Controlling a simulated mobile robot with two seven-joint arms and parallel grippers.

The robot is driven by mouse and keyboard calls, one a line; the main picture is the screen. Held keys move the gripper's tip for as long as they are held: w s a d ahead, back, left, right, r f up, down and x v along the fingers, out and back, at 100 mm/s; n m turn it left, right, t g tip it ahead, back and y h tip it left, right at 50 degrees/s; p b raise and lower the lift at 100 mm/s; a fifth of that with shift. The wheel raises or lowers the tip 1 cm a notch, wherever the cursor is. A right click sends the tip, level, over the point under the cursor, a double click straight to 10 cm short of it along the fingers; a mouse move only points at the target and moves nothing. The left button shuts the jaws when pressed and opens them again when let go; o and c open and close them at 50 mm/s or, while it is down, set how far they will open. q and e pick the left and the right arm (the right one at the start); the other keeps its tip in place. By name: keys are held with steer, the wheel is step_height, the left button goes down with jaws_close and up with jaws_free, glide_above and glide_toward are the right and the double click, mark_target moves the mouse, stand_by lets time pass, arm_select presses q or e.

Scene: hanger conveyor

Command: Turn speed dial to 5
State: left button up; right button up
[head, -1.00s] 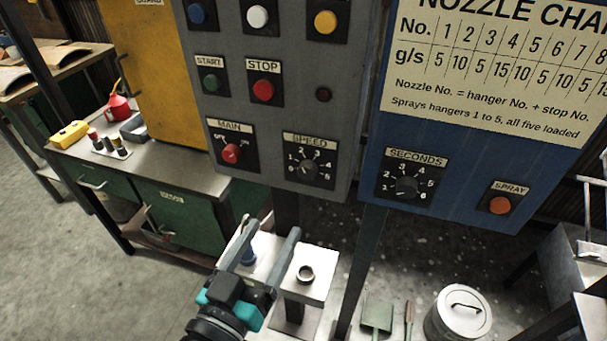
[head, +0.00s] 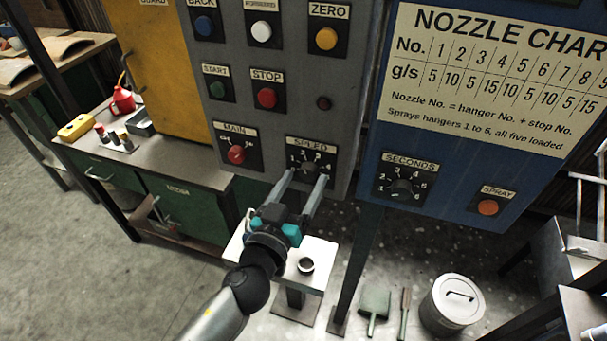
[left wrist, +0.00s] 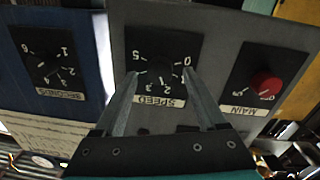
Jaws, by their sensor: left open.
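The black speed dial (head: 309,168) sits on a plate marked SPEED on the grey control panel. Its pointer is too small and too covered to read. It shows upside down in the left wrist view (left wrist: 160,76), with 5 at the left and 0 at the right. My left gripper (head: 304,177) is open in front of the dial. In the left wrist view, its fingertips (left wrist: 160,73) show one on each side of the dial, with a gap to the knob. I cannot tell whether the tips reach as deep as the knob. My right gripper is not in view.
The red main switch (head: 236,154) is left of the speed dial. The start (head: 217,90) and stop (head: 266,97) buttons are above. The seconds dial (head: 402,187) and orange spray button (head: 488,207) are on the blue panel. A small white stand (head: 318,252) is below.

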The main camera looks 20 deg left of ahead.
arm_select(q)
steer(key=shift+w, duration=0.6)
jaws_close()
stand_by(0.3)
